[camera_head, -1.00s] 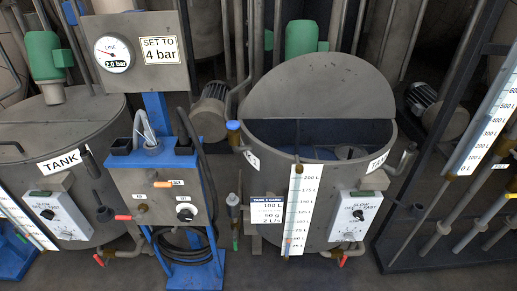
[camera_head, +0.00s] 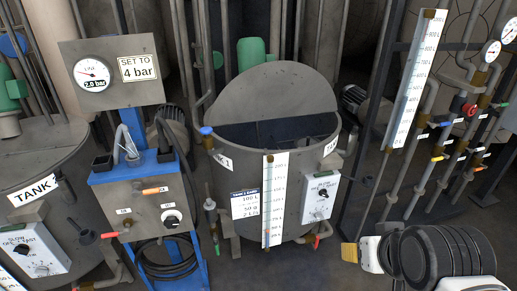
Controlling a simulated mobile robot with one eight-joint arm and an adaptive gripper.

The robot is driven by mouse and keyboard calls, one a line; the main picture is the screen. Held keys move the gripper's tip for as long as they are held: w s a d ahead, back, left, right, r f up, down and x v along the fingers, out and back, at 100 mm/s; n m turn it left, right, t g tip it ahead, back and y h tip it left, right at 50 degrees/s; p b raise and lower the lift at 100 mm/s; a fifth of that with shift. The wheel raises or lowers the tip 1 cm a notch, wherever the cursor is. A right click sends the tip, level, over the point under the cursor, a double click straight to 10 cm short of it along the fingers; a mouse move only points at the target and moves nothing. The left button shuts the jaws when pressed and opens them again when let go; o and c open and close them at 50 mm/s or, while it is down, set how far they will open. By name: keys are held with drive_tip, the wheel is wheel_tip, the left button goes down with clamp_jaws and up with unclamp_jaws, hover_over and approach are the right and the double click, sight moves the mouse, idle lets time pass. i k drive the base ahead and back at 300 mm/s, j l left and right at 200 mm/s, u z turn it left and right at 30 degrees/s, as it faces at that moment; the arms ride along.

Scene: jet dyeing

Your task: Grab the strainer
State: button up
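I cannot make out a strainer for certain in the head view. The open tank (camera_head: 262,178) stands in the middle, with its half lid raised at the back and a dark interior. A white and black part of my arm shows at the bottom right, over the floor to the right of this tank. A small brownish-yellow piece (camera_head: 349,253) shows at its left end; I cannot tell what it is. No gripper fingers are visible, so I cannot tell whether my gripper is open or holding anything.
A blue-framed control box (camera_head: 150,202) with a "2.0 bar" gauge (camera_head: 92,74) and a "SET TO 4 bar" sign stands left of the tank. Another tank (camera_head: 40,160) is at far left. A pipe rack with valves (camera_head: 437,157) and a tall scale (camera_head: 416,75) stands at right.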

sight(302, 141)
drive_tip(key=i+j+z, duration=0.25)
drive_tip(key=j+z, duration=0.2)
drive_tip(key=i+j+z, duration=0.15)
drive_tip(key=j+z, duration=0.3)
drive_tip(key=j, duration=0.2)
drive_tip(key=i+j+z, duration=0.1)
drive_tip(key=j+z, duration=0.35)
drive_tip(key=j, duration=0.2)
drive_tip(key=j+z, duration=0.45)
drive_tip(key=j, duration=0.2)
drive_tip(key=k+j+z, duration=0.2)
drive_tip(key=j+z, duration=0.25)
drive_tip(key=j, duration=0.15)
